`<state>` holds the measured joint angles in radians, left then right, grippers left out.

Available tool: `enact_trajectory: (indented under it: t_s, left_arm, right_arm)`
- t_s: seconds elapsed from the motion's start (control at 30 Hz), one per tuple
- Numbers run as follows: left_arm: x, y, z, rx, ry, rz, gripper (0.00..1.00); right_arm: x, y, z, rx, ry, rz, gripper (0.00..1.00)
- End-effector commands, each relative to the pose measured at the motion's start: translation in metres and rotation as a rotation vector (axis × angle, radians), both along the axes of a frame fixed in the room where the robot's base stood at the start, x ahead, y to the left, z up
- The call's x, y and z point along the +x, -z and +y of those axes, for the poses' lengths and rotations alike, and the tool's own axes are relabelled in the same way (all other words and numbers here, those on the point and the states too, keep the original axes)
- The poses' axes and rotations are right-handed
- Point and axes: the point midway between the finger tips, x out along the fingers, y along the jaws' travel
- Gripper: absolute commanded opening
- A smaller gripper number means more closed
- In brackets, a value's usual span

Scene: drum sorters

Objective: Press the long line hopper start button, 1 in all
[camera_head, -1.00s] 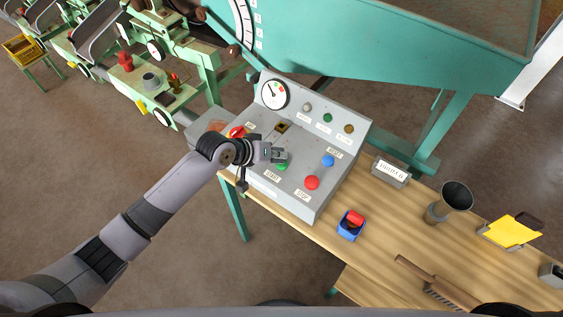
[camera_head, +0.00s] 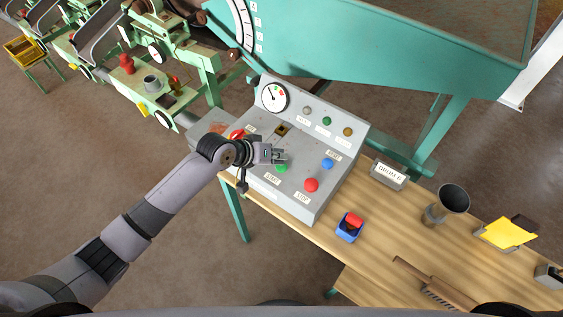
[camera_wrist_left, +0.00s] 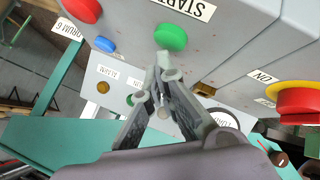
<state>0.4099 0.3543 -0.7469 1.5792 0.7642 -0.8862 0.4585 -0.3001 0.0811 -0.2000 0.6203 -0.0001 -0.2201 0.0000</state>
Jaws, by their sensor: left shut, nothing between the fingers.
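The grey control box (camera_head: 262,196) stands on the wooden bench. Its green button (camera_head: 281,168), labelled START, also shows in the left wrist view (camera_wrist_left: 171,37). My left gripper (camera_head: 281,156) is shut and empty, over the panel beside the green button. In the left wrist view its fingertips (camera_wrist_left: 169,73) are together just below the button, with a narrow gap in the picture; I cannot tell their height over the panel. The red STOP button (camera_head: 311,185) and blue RESET button (camera_head: 327,163) are to the right. My right gripper is not in view.
A red knob (camera_head: 237,134) sits at the panel's left, by my left wrist. The teal hopper (camera_head: 380,50) rises behind.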

Motion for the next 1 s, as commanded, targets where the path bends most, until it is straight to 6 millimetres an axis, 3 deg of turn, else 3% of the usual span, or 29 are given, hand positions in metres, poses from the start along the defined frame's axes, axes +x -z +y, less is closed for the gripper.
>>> enact_trajectory:
  t_s: [0.47,1.0]
  left_arm:
    - [0.000,-0.008,0.000,-0.001,-0.001,-0.002,0.00]
    - [0.000,-0.056,0.000,-0.001,0.000,-0.001,0.00]
  right_arm:
    - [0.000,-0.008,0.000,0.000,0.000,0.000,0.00]
    - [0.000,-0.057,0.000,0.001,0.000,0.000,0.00]
